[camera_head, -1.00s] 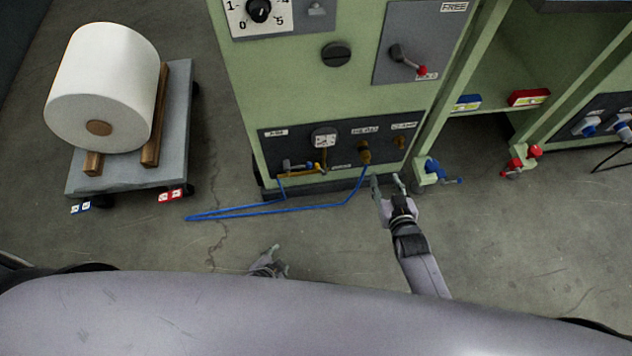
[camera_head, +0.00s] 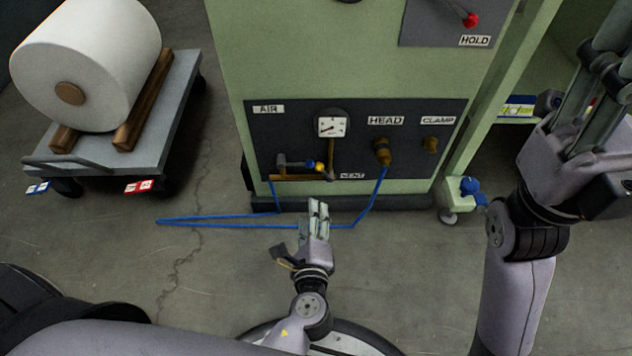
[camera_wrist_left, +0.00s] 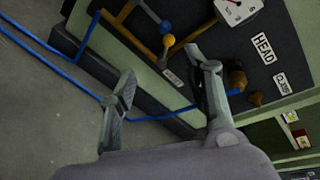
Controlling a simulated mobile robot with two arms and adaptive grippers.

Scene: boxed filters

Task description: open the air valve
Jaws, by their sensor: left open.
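The air valve (camera_head: 284,164) is on the dark panel under the AIR label, on a brass pipe. Its handle points right and ends in a blue ball (camera_head: 309,163), beside a yellow ball (camera_head: 320,167) near the VENT label. Both the blue ball (camera_wrist_left: 165,27) and yellow ball (camera_wrist_left: 168,40) show in the left wrist view, beyond the fingers. My left gripper (camera_head: 318,204) is open and empty, in front of and below the panel, apart from the valve. My right gripper (camera_head: 605,45) is at the right edge with its fingers apart, seemingly empty.
A gauge (camera_head: 332,125) sits above the pipe, with brass HEAD (camera_head: 382,150) and CLAMP (camera_head: 430,144) fittings to the right. A blue hose (camera_head: 230,220) loops low before the green cabinet (camera_head: 310,60). A cart (camera_head: 170,120) with a white roll (camera_head: 90,60) stands left.

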